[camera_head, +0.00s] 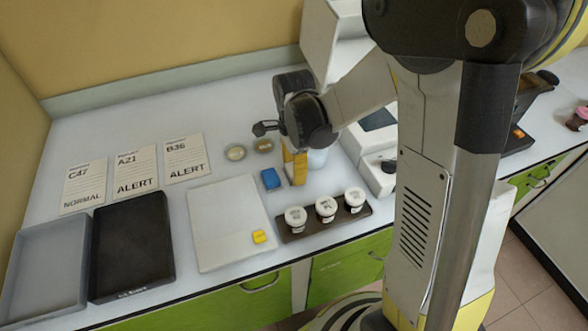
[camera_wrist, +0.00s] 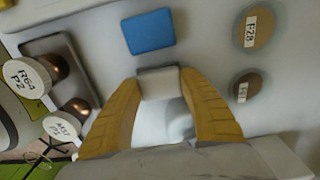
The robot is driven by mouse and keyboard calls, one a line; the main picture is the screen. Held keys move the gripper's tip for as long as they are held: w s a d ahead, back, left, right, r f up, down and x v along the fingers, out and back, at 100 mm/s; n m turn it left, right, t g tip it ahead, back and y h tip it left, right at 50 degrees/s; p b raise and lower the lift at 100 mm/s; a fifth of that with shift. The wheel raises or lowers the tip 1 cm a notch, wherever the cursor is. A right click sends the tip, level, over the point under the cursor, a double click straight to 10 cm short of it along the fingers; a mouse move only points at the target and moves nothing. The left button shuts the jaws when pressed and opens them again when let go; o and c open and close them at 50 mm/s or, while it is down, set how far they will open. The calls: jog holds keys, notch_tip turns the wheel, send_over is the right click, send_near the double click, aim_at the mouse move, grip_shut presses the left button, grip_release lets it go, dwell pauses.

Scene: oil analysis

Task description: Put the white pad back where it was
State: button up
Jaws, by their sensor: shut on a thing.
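The white pad (camera_wrist: 158,83) is a small whitish block between the tips of my yellow fingers in the wrist view. My gripper (camera_wrist: 160,80) is shut on it and points down at the counter. In the head view my gripper (camera_head: 296,181) is over the counter, just right of the blue pad (camera_head: 271,179), which also shows in the wrist view (camera_wrist: 148,32). The white pad is hidden behind my fingers in the head view. The yellow pad (camera_head: 259,237) lies on the pale board (camera_head: 215,215). I cannot tell whether the white pad touches the counter.
A dark rack (camera_head: 290,235) with white-lidded jars stands in front of my gripper. Two small round dishes (camera_head: 235,152) (camera_head: 263,146) lie behind. Alert and normal cards (camera_head: 136,172), a grey tray (camera_head: 48,265) and a black tray (camera_head: 132,245) are left. A pale cylinder (camera_head: 317,158) stands close right.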

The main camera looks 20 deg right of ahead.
jog(key=shift+f, duration=0.25)
jog(key=o, duration=1.1)
jog(key=shift+r, duration=0.1)
jog(key=shift+r, duration=0.1)
notch_tip(320, 180, up, 12)
jog(key=p, duration=0.5)
jog(key=s+r+n+t, duration=0.7)
jog(key=s+n, duration=0.5)
jog(key=n, duration=0.6)
jog(key=shift+s+r, duration=0.35)
jog(key=shift+r, duration=0.6)
